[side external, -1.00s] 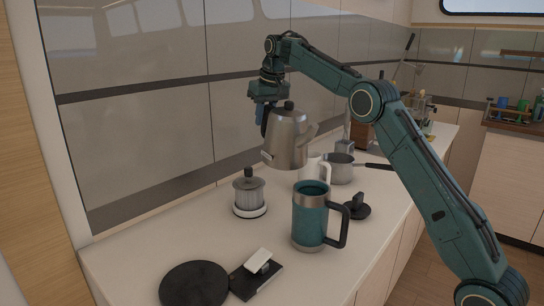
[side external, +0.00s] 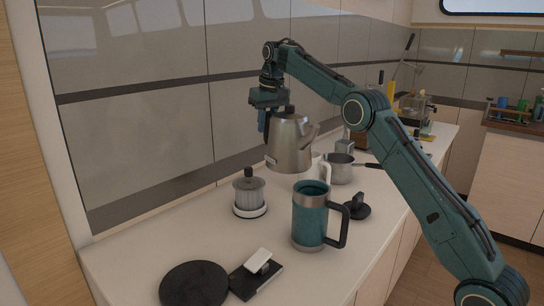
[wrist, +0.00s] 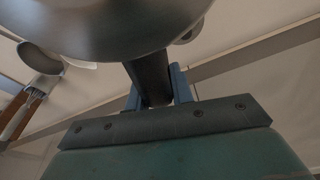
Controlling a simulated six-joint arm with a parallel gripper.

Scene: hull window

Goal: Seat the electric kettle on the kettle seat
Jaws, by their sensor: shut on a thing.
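The electric kettle (side external: 289,146) is brushed steel with a black lid knob and a dark handle. It hangs roughly upright in the air above the counter, behind the teal mug. My gripper (side external: 264,123) is shut on its handle. In the wrist view the blue fingers (wrist: 155,88) are either side of the dark handle, and the steel kettle body (wrist: 110,30) fills the top. A flat black disc (side external: 193,285), which looks like the kettle seat, lies bare at the counter's near left. The kettle is well apart from it.
A black block with a white lever (side external: 256,275) adjoins the disc. A teal mug (side external: 310,218), a glass jar with a white base (side external: 249,195), a black knobbed piece (side external: 357,207) and a saucepan (side external: 340,168) stand on the counter (side external: 160,235). The wall panels run close behind.

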